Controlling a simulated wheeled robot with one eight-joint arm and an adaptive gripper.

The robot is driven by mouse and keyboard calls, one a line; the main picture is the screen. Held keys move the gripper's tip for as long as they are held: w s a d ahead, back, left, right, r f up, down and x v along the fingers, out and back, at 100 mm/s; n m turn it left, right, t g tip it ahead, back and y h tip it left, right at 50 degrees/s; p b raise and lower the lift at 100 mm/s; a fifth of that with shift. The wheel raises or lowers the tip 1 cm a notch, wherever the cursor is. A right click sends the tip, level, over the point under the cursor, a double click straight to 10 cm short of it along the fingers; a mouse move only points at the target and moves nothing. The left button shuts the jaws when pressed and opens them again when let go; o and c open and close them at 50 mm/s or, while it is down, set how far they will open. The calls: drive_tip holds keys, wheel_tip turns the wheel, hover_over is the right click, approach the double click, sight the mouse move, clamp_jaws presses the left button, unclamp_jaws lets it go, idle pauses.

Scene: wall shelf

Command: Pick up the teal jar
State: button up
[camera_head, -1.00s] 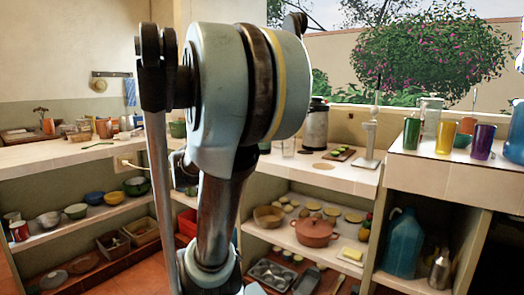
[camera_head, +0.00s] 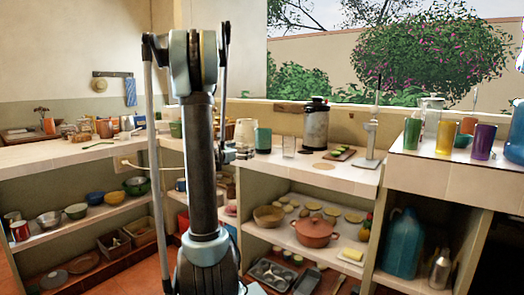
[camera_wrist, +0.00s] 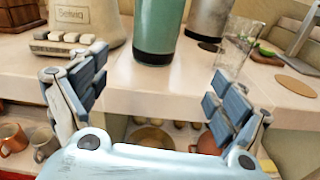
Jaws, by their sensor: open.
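The teal jar (camera_head: 263,139) stands upright on the tiled counter, to the left of a clear glass. In the wrist view the teal jar (camera_wrist: 159,30) is upper middle, with a dark band at its base; its top is cut off by the frame. My gripper (camera_wrist: 157,70) is open and empty, its two fingers spread wide below and to either side of the jar. No finger visibly touches the jar. In the head view my arm covers much of the gripper.
A clear glass (camera_wrist: 237,50) and a metal canister (camera_wrist: 208,18) stand right of the jar. The counter's front edge (camera_wrist: 190,88) runs below the jar, above a shelf holding a pot (camera_head: 313,232).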

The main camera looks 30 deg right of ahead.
sight(259, 144)
drive_tip(key=shift+n, duration=0.6)
drive_tip(key=x, duration=1.1)
drive_tip(key=shift+w+d+r, duration=0.25)
drive_tip(key=shift+w, duration=0.25)
drive_tip(key=shift+x, duration=3.35)
drive_tip(key=shift+w+a, duration=0.1)
drive_tip(key=shift+w, duration=0.05)
drive_tip(key=c, duration=1.5)
